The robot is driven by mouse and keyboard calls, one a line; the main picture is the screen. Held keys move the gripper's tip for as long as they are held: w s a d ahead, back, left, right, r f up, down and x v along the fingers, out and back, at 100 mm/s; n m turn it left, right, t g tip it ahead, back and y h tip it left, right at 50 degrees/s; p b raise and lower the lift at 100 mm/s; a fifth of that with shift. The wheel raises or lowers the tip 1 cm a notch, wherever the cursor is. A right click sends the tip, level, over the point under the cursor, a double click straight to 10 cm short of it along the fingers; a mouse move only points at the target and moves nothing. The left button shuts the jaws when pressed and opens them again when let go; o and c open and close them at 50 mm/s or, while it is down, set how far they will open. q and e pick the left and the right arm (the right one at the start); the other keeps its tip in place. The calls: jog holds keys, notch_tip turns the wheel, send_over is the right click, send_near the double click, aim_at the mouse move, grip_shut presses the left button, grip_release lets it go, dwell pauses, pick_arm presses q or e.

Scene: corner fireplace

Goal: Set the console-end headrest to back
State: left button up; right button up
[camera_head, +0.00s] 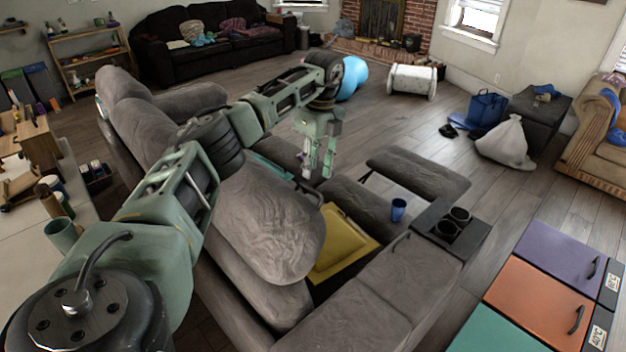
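A grey reclining sofa (370,315) runs from the upper left to the front. A dark console with two cup holders (473,245) sits at its right end. A large grey padded cushion (268,225) rises from the backrest nearest the console; I cannot tell exactly how its headrest is set. Farther grey back cushions (125,95) stand at the upper left, partly behind my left arm. My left gripper (318,172) hangs fingers down beyond the large cushion, over the seat side. Its fingers are apart with nothing between them. My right gripper is not in view.
A blue cup (398,210) stands on the sofa near the console. A yellow panel (342,242) lies between the seats. A coloured cabinet (540,290) stands at the lower right, and a white bag (506,145) lies on the floor. The floor beyond the footrests is mostly clear.

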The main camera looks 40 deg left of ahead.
aim_at(312, 190)
pick_arm(q)
jog(key=f, duration=0.2)
jog(key=f+p, duration=0.1)
jog(key=f, duration=0.2)
jog(key=shift+s+f, duration=0.25)
jog(key=shift+f, duration=0.05)
grip_shut()
